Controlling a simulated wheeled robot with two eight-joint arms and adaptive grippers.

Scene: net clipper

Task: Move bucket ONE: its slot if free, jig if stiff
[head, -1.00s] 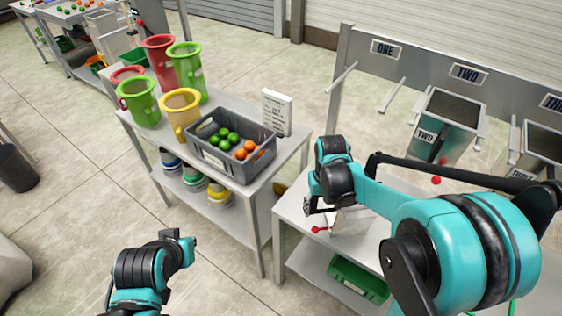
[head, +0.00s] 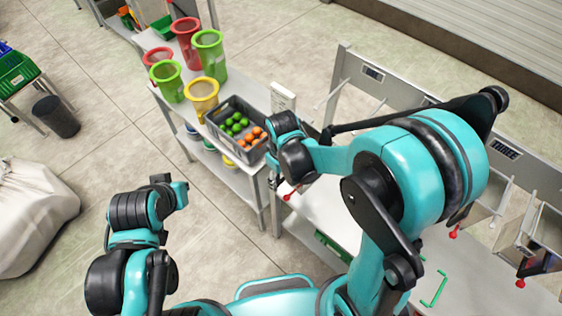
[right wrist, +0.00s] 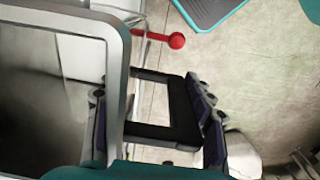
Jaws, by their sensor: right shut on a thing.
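My right gripper (head: 276,183) is over the left end of the white-topped bench, partly hidden by its own wrist. A red ball knob (head: 287,197) shows just below it. In the right wrist view, a bucket with a thick grey rim (right wrist: 126,60) fills the left side, close against the shut fingers; its number is not visible. A red knob (right wrist: 176,40) on a rod stands beside it. The ONE plate (head: 373,74) is on the rack beam, with bare prongs below it. My left gripper (head: 172,184) is low at the left, apart from everything; its jaws are unclear.
A grey crate (head: 238,130) of green and orange balls stands on the shelf cart left of the bench, with several coloured buckets behind. A white sign (head: 283,97) stands by the crate. The THREE plate (head: 505,148) is on the rack, right.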

